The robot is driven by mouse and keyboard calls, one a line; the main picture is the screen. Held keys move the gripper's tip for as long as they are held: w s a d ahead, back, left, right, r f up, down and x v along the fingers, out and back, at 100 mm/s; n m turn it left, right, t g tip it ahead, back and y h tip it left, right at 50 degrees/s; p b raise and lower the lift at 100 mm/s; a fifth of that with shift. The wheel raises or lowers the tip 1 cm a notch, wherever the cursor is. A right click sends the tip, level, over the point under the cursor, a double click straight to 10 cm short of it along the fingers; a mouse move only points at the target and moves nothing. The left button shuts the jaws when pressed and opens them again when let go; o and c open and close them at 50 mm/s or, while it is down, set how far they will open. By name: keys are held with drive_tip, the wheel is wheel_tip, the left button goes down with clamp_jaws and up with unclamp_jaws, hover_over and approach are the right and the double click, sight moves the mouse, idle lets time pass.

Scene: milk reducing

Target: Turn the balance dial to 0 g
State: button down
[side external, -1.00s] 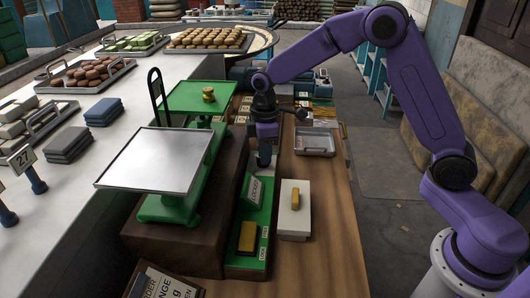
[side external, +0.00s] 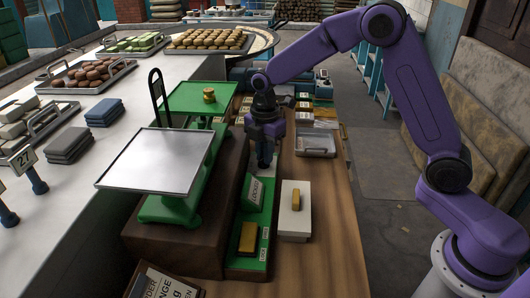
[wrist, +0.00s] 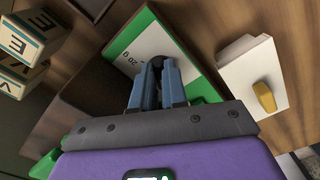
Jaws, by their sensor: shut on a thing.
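The balance (side external: 155,160) is green, with a silver pan in front and a green plate behind that carries a small brass weight (side external: 209,96). Below it on the right is a green-framed unit (side external: 264,217) with a sloped white, lettered face (side external: 254,191). In the wrist view this white face (wrist: 140,48) shows printed marks, partly hidden, with a dark round dial (wrist: 157,62) at the fingertips. My gripper (side external: 264,164) points down at the unit's far end. In the wrist view the gripper (wrist: 157,72) is shut on the dial.
A brass-coloured block (side external: 248,237) lies on the unit's near end. A white box (side external: 294,222) with a yellow piece on top stands to the right. A metal tray (side external: 315,142) lies behind it. The wooden bench (side external: 330,260) is clear at the front right.

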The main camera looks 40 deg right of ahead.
drive_tip(key=shift+a, duration=0.1)
idle(0.5)
drive_tip(key=c, duration=1.2)
unclamp_jaws()
drive_tip(key=shift+o, duration=0.2)
drive_tip(key=shift+r, duration=0.1)
wheel_tip(320, 180, up, 17)
drive_tip(key=shift+r, duration=0.15)
drive_tip(key=s+d+f+m, duration=0.2)
drive_tip(key=s+f, duration=0.1)
drive_tip(key=s, duration=0.8)
drive_tip(key=s+d+f+m, duration=0.2)
drive_tip(key=s+f+m, duration=0.1)
drive_tip(key=s, duration=0.8)
drive_tip(key=s+d+f+m, duration=0.2)
drive_tip(key=s+f, duration=0.3)
drive_tip(key=s, duration=0.7)
drive_tip(key=shift+m, duration=0.6)
